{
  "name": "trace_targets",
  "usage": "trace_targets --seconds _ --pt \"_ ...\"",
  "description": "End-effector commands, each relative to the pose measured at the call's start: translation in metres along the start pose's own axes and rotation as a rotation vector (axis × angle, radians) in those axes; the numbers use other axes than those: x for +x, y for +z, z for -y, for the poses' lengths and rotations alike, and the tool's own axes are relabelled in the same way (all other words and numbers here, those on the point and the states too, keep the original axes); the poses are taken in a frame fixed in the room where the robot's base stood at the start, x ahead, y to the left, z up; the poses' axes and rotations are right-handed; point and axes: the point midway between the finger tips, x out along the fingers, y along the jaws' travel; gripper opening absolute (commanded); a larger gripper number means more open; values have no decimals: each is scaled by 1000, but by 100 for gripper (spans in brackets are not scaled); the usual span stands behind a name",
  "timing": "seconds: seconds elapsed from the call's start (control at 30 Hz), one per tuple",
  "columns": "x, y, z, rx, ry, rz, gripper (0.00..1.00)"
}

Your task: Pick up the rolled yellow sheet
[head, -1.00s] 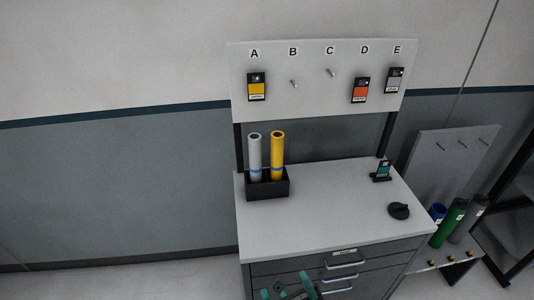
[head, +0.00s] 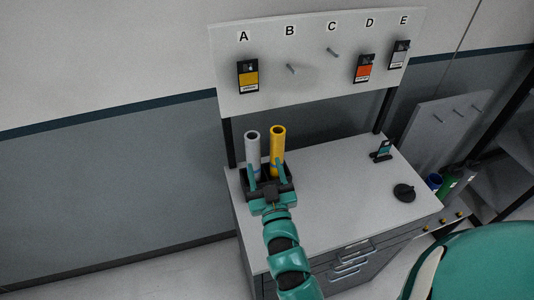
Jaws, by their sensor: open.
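The rolled yellow sheet (head: 277,146) stands upright in a black holder (head: 245,187) on the bench top. A rolled grey-white sheet (head: 252,147) stands upright just left of it in the same holder. My gripper (head: 267,172) is open in front of the holder, one finger near each roll. Its right finger overlaps the lower part of the yellow roll in the picture; I cannot tell whether it touches. My gripper and wrist hide much of the holder's front.
A pegboard with labels A to E (head: 310,85) rises behind the bench. A small teal and black stand (head: 382,151) and a black round object (head: 404,193) sit on the right of the bench top (head: 335,190). The middle of the bench top is clear.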

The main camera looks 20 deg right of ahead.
Motion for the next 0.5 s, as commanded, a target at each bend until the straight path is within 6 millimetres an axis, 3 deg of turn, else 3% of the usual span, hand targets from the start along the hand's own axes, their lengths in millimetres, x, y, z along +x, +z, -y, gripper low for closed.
trace_targets --seconds 0.1,0.2,0.37,0.5 --pt "0 32 -24 33 95 124 54" --pt "-3 49 -35 65 142 189 54" --pt "0 59 -40 103 164 210 54" --pt "14 61 -41 104 162 201 54"
